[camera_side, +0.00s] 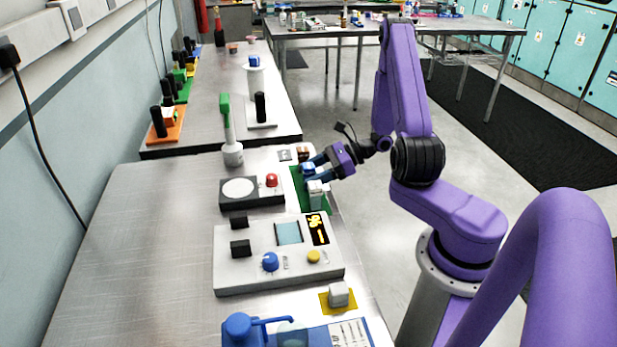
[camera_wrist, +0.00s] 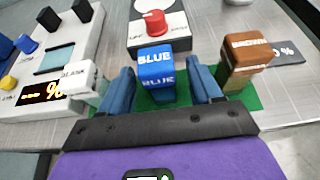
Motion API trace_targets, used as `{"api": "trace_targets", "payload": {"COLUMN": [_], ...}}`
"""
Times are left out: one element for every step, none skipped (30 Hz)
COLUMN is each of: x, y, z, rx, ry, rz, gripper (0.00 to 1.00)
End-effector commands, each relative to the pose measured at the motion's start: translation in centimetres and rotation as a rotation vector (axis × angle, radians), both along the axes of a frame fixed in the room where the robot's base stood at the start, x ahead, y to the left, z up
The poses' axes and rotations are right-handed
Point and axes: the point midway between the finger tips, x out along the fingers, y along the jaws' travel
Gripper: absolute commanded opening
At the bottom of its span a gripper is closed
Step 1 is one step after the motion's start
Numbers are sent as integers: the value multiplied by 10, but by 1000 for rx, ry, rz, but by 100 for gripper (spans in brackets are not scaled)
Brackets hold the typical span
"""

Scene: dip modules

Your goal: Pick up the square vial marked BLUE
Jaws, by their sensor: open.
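The square vial marked BLUE (camera_wrist: 156,68) has a blue cap with white lettering and stands on a green mat (camera_wrist: 245,98) in the wrist view. My gripper (camera_wrist: 161,82) is open, with one blue finger on each side of the vial. I cannot tell whether the fingers touch it. In the side view the blue cap (camera_side: 308,168) shows small between the fingers of my gripper (camera_side: 312,165). A brown-capped vial (camera_wrist: 246,57) stands just right of the right finger, and a white-capped vial (camera_wrist: 78,77) stands left of the left finger.
A device with a red knob (camera_wrist: 152,20) stands behind the vials. A grey device with a display and a blue knob (camera_side: 270,261) lies nearer the side camera. The vials on both sides leave little room around my fingers. The table's left part (camera_side: 150,240) is clear.

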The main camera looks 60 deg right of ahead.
Motion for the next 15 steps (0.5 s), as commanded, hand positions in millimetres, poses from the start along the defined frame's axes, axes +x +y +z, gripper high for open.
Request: {"api": "trace_targets", "payload": {"x": [4,5,6,7,7,8,8,8,8,8,8,8,8,7,7], "y": [4,5,7,7,7,8,7,7,7,7,7,7,7,7,7], "z": [-2,-3,-4,-4,-4,-5,-5,-4,-4,-4,-4,-4,-4,-4,-4], "rx": [0,0,0,0,-1,-1,-1,-1,-1,-1,-1,-1,-1,-1,-1], "ry": [0,0,0,0,-1,-1,-1,-1,-1,-1,-1,-1,-1,-1,-1], "rz": [2,2,2,1,0,0,-1,-1,-1,-1,-1,-1,-1,-1,-1], "gripper": [64,64,64,64,64,64,64,64,64,64,64,51,41,31,18]}}
